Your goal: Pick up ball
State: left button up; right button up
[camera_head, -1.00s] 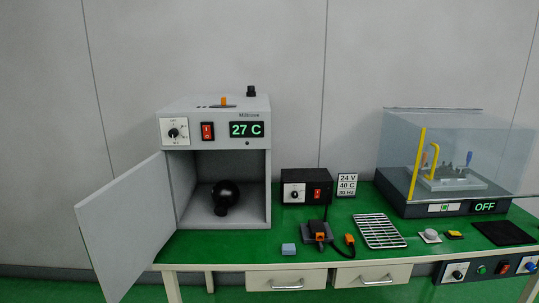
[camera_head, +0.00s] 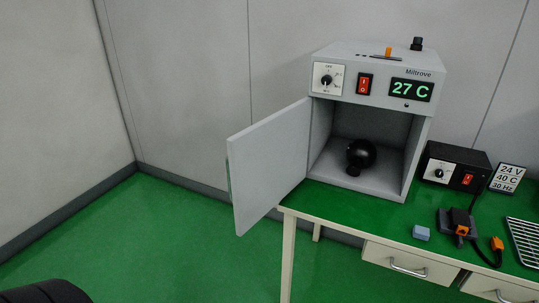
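A black ball (camera_head: 362,153) with a short dark stub at its front sits on the floor of a grey oven-like box (camera_head: 372,60). The box stands on the green-topped table. Its door (camera_head: 268,165) is swung wide open to the left, and the ball shows through the open front. The display on the box reads 27 C. Neither of my grippers shows in the head view. A dark rounded shape is cut off at the bottom left corner; I cannot tell what it is.
Right of the box are a black control unit (camera_head: 453,167), a label sign (camera_head: 508,178), a blue block (camera_head: 421,233), a dark device with orange parts (camera_head: 458,224) and a wire rack (camera_head: 526,240). The green floor (camera_head: 150,235) at left is clear. The open door overhangs the table's left edge.

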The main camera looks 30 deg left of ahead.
aim_at(362, 153)
jog(key=i+j+z, duration=0.2)
jog(key=j, duration=0.55)
jog(key=i+j+z, duration=0.2)
jog(key=j, duration=0.6)
jog(key=j+z, duration=0.2)
jog(key=j, duration=0.55)
jog(key=i+j+z, duration=0.1)
jog(key=j, duration=0.2)
jog(key=i+j+z, duration=0.1)
jog(key=j, duration=0.25)
jog(key=i+j+z, duration=0.1)
jog(key=j, duration=0.25)
jog(key=k+l+u, duration=0.2)
jog(key=i+l, duration=0.05)
jog(key=l, duration=0.05)
